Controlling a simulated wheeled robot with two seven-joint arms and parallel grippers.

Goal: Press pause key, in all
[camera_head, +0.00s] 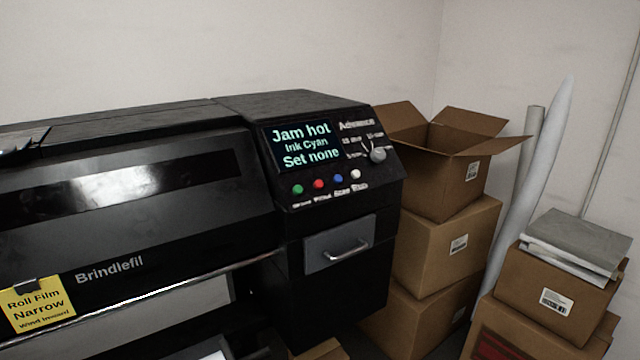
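A black printer (245,115) fills the left and middle. Its slanted panel has a screen (301,145) reading "Jam hot", "Ink Cyan", "Set none". Below the screen is a row of round keys: green (298,189), red (318,184), blue (338,179) and white (356,174). Small labels sit under the keys, too blurred to read surely, so I cannot tell which is pause. A grey knob (378,154) with blurred markings sits right of the screen, under a word like "Advance". Neither of my grippers is in view.
A grey drawer (340,247) with a metal handle is below the keys. A yellow card (37,304) reads "Roll Film Narrow". Stacked cardboard boxes (446,240), the top one open, crowd the printer's right side. Tall rolls (540,165) lean behind. Space before the panel looks clear.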

